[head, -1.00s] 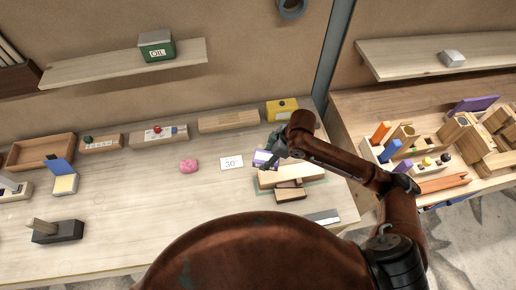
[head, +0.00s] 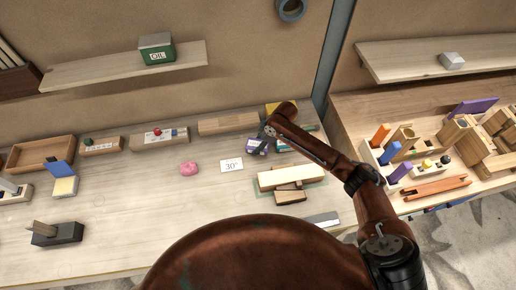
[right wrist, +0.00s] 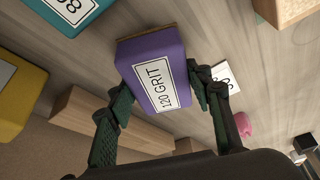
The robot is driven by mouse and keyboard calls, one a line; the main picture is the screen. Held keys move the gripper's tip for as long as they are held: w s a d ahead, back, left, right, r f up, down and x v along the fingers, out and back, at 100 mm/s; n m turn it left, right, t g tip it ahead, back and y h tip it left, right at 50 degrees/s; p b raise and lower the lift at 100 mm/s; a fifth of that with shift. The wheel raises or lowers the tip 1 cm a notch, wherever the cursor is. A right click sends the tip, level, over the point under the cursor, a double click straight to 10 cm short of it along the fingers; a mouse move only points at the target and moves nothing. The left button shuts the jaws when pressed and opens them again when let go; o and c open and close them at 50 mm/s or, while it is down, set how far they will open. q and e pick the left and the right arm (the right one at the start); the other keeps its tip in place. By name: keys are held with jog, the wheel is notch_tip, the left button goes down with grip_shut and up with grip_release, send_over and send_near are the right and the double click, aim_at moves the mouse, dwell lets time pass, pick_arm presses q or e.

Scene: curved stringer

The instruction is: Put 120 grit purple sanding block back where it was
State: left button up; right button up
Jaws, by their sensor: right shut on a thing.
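The purple sanding block (right wrist: 152,62) with a white "120 GRIT" label is between the two green-padded fingers of my right gripper (right wrist: 160,96) in the right wrist view. The gripper is shut on the block. In the head view the purple block (head: 255,151) shows small beneath my right gripper (head: 258,142), over the bench to the right of the "30°" card. Whether it touches the bench is hard to tell. My left gripper is not in view.
A yellow block (right wrist: 18,100) and a teal block with a number label (right wrist: 68,12) lie close by. A long wooden bar (head: 228,123) is behind, the "30°" card (head: 231,165) and pink lump (head: 188,168) to the left. Stacked wood pieces (head: 290,177) lie in front.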

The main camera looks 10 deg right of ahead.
jog(key=shift+f, duration=1.25)
jog(key=shift+s, duration=0.1)
jog(key=o, duration=1)
jog(key=shift+f, duration=0.15)
jog(key=v, duration=1.2)
jog(key=shift+r, duration=0.2)
